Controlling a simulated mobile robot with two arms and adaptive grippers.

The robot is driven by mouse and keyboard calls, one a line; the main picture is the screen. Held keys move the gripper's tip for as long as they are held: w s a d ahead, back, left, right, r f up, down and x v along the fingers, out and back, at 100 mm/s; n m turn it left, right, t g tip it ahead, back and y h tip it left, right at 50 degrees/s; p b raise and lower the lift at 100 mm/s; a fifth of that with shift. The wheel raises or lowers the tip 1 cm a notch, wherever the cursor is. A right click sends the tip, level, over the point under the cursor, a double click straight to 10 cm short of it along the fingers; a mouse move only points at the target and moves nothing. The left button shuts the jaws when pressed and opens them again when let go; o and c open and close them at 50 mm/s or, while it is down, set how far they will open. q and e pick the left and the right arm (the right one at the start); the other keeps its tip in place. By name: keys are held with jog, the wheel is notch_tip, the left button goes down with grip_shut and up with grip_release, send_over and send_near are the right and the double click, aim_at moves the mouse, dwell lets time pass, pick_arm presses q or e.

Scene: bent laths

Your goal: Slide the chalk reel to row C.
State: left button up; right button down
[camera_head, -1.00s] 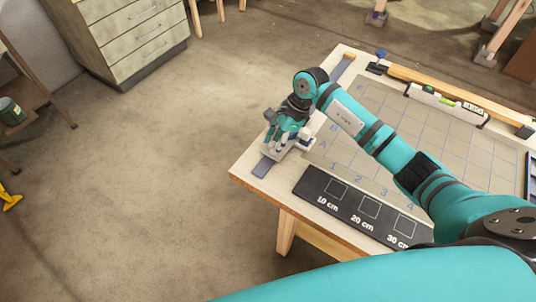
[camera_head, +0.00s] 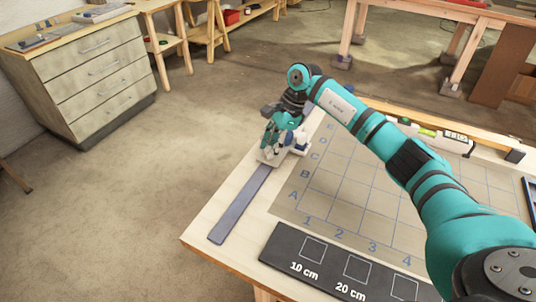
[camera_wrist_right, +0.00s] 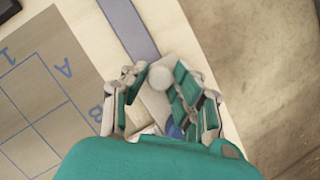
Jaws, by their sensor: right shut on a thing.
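The chalk reel, a pale block with a white round end, sits on the blue-grey rail (camera_head: 241,205) along the table's left edge. Its pale base (camera_head: 268,160) shows beneath my fingers, roughly level with the row letter C (camera_head: 314,156). My right gripper (camera_head: 277,147) is shut on the reel from above and hides much of it. In the right wrist view the fingers (camera_wrist_right: 155,90) close round the reel (camera_wrist_right: 161,78); the letters A and B show beside it, and C does not show. My left gripper is not in view.
The gridded mat (camera_head: 345,190) lies right of the rail. A black board with white squares (camera_head: 320,268) lies at the near edge, and a spirit level (camera_head: 430,135) at the far side. The near rail is clear.

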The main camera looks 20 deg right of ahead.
dwell(0.3)
jog(key=c, duration=1.1)
grip_release()
jog(key=shift+o, duration=0.2)
jog(key=v, duration=1.2)
